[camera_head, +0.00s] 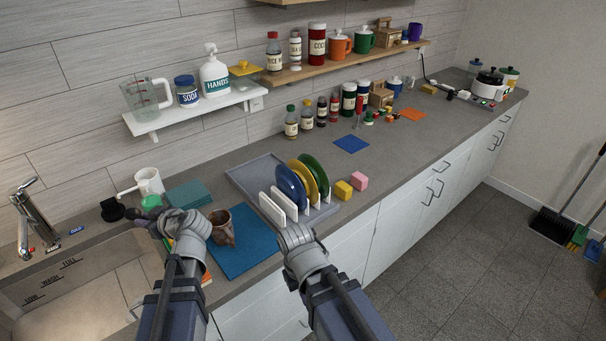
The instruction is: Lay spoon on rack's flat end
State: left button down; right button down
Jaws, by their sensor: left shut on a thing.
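The grey rack (250,172) stands on the counter with a blue, a yellow and a green plate upright in it. Its flat, bare end is at the far left, behind the white dividers. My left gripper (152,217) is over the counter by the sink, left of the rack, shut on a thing. A rounded green item (151,202) shows right at its fingertips. I cannot tell for sure whether this is the spoon; no other spoon stands out. My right gripper (293,234) is at the rack's near edge, its fingers seen from behind, so their opening is hidden.
A blue mat (245,258) with a brown cup (221,228) lies between my arms. The sink (75,290) is at left. Yellow and pink blocks (359,181) sit right of the rack.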

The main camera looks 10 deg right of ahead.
aim_at(269, 172)
jog(key=l+z, duration=0.1)
jog(key=z, duration=2.4)
jog(key=i+j, duration=0.3)
jog(key=i, duration=0.15)
jog(key=i+j, duration=0.25)
jog(key=i, duration=0.15)
jog(key=i+j, duration=0.3)
jog(key=i, duration=1.7)
jog(key=i+u, duration=0.25)
jog(key=u, duration=0.2)
jog(key=j+u, duration=0.1)
jog(key=u, duration=2.6)
jog(key=i+j, duration=0.1)
jog(key=j, duration=0.2)
jog(key=i+j, duration=0.1)
jog(key=j, duration=0.25)
